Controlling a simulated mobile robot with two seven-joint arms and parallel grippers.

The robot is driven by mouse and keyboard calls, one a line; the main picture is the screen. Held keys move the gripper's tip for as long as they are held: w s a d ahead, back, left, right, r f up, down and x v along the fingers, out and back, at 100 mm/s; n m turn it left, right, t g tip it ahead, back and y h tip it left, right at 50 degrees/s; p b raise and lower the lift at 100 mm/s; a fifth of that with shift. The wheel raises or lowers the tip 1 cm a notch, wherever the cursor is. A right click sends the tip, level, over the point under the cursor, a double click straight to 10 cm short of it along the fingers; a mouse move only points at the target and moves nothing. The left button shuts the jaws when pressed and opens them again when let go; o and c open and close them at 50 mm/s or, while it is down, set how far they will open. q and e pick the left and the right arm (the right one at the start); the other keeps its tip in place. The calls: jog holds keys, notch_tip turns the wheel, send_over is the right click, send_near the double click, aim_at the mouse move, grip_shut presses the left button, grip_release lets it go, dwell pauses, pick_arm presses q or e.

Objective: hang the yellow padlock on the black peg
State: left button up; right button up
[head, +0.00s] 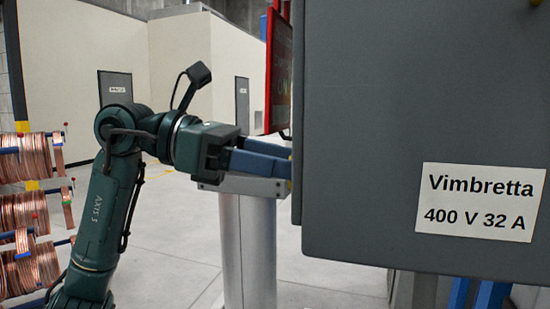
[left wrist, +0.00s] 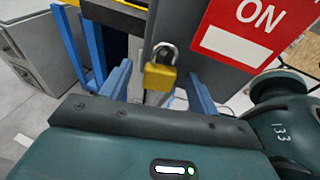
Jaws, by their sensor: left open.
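The yellow padlock (left wrist: 160,77) with its silver shackle shows in the left wrist view, against the side of the grey cabinet. In the head view my left gripper (head: 287,157) reaches right to the edge of the grey cabinet, which hides most of what lies between the fingertips. What the shackle hangs on is not clear. I cannot make out the black peg in either view. My right gripper is not in view.
The grey cabinet (head: 400,90) with a Vimbretta label (head: 479,203) fills the right of the head view. A pale post (head: 248,250) stands below my gripper. Copper coils (head: 25,212) are at left. A red ON sign (left wrist: 250,22) is close by in the wrist view.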

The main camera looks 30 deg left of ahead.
pick_arm(q)
jog(key=b+v, duration=0.2)
jog(key=v, duration=1.1)
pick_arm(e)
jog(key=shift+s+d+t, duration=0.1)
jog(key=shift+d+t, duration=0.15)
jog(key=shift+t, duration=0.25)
pick_arm(q)
jog(key=shift+r, duration=0.15)
